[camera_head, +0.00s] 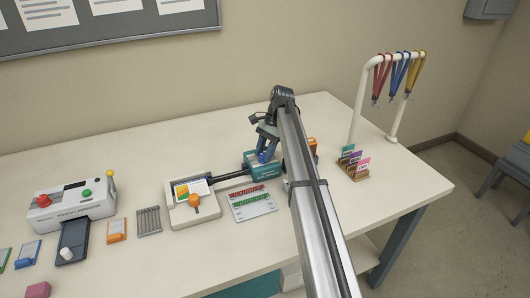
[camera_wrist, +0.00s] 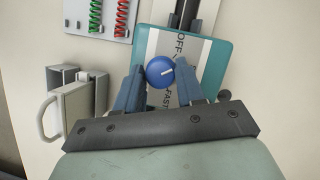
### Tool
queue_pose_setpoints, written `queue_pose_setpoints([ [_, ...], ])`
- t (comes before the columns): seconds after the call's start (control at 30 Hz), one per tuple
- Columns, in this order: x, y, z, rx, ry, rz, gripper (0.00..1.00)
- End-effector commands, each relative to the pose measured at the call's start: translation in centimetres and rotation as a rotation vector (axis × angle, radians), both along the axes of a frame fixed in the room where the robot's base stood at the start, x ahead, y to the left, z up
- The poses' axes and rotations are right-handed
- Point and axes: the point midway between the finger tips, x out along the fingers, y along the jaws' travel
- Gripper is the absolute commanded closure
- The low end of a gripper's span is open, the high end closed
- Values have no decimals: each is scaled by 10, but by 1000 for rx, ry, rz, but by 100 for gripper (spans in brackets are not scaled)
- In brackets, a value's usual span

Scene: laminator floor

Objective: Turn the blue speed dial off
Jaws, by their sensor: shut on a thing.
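The blue speed dial (camera_wrist: 159,72) is a round knob with a white pointer line, on a teal box (camera_wrist: 215,58) with a white label strip. In the wrist view the pointer aims right and slightly up, between the printed words OFF and FAST. My gripper (camera_wrist: 160,76) has one finger on each side of the dial and is shut on it. In the head view my gripper (camera_head: 266,156) reaches down onto the teal box (camera_head: 263,172), and the dial is hidden by the fingers.
Left of the box are a cream unit with an orange knob (camera_head: 194,201), a board of red and green coils (camera_head: 252,203) and a white laminator (camera_head: 70,203). A card holder (camera_head: 353,172) and a white lanyard rack (camera_head: 357,98) stand right of my arm. The table's back is clear.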

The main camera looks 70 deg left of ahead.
Motion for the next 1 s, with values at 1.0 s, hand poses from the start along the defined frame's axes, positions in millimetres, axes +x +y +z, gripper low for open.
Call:
queue_pose_setpoints([
  [1.0, -1, 2, -1, 1, -2, 303, 92],
])
